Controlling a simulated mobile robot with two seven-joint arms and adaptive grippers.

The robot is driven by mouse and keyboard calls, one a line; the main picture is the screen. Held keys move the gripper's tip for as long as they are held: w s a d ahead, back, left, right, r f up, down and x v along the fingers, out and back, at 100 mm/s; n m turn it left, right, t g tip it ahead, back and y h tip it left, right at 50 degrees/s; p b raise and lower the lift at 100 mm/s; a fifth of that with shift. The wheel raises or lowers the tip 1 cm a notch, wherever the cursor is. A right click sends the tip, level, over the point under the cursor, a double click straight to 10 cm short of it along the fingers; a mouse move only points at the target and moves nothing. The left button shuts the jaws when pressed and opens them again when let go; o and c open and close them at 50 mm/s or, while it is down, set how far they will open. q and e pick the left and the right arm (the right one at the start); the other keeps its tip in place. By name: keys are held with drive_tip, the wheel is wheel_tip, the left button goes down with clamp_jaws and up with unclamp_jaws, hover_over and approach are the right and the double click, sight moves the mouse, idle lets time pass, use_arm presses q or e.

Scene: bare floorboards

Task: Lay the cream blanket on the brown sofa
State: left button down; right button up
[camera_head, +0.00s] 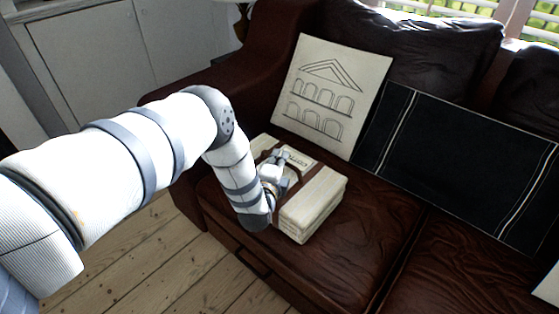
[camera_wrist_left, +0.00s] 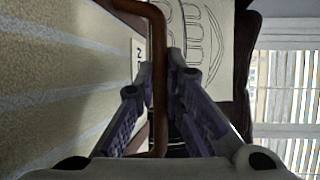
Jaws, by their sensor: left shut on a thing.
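The cream blanket (camera_head: 316,203) is a folded, thick bundle with brown straps and a pale label. It is over the left seat cushion of the brown sofa (camera_head: 352,240), near the left armrest. It looks level; I cannot tell whether it touches the seat. My left gripper (camera_head: 276,172) is at the top of the blanket, partly hidden by my wrist. In the left wrist view its fingers (camera_wrist_left: 168,72) are closed around the blanket's brown strap handle (camera_wrist_left: 158,45), with the cream cloth (camera_wrist_left: 60,65) to the left. My right gripper is not in view.
A cream cushion with a building drawing (camera_head: 330,95) leans on the backrest behind the blanket. A black cushion with pale stripes (camera_head: 455,160) lies to its right. A white cabinet (camera_head: 90,60) stands at the left. Bare floorboards (camera_head: 150,260) lie in front.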

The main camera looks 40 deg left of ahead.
use_arm(q)
drive_tip(key=shift+w+r, duration=0.1)
drive_tip(key=c, duration=2)
unclamp_jaws()
drive_tip(key=o, duration=0.3)
